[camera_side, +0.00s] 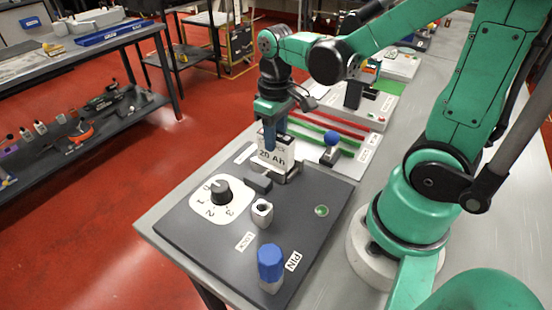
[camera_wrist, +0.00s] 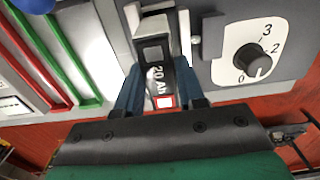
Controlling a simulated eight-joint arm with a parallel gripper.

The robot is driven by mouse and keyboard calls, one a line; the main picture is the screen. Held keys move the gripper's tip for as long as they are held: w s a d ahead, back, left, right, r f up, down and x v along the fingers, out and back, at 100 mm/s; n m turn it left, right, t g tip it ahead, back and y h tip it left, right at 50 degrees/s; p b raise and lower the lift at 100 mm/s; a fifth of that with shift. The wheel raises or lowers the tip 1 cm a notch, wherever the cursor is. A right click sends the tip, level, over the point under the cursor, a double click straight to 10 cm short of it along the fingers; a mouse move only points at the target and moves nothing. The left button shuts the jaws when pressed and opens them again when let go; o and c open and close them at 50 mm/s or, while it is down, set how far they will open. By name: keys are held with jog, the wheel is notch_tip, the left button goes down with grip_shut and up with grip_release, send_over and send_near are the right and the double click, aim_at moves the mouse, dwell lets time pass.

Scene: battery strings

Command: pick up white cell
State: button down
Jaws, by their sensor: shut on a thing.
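The white cell (camera_side: 276,154), a block marked "20 Ah", stands upright at the far end of the dark panel (camera_side: 190,240). A pale metal holder (camera_side: 288,177) shows at its foot; I cannot tell whether the cell rests in it or is slightly raised. My gripper (camera_side: 272,136) comes down from above, its blue fingers shut on the cell's upper part. In the wrist view the cell (camera_wrist: 158,75) lies between the two fingers of my gripper (camera_wrist: 161,92), with a red-edged square on its near end. Its lower part is partly hidden.
The panel carries a dial (camera_side: 221,190), a small white socket (camera_side: 262,212) and a blue-topped pin (camera_side: 270,265). A blue knob (camera_side: 332,140) and red and green rails (camera_side: 325,122) are beyond the cell. The bench's left edge is near the panel.

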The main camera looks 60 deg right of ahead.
jog(key=shift+r, duration=1.85)
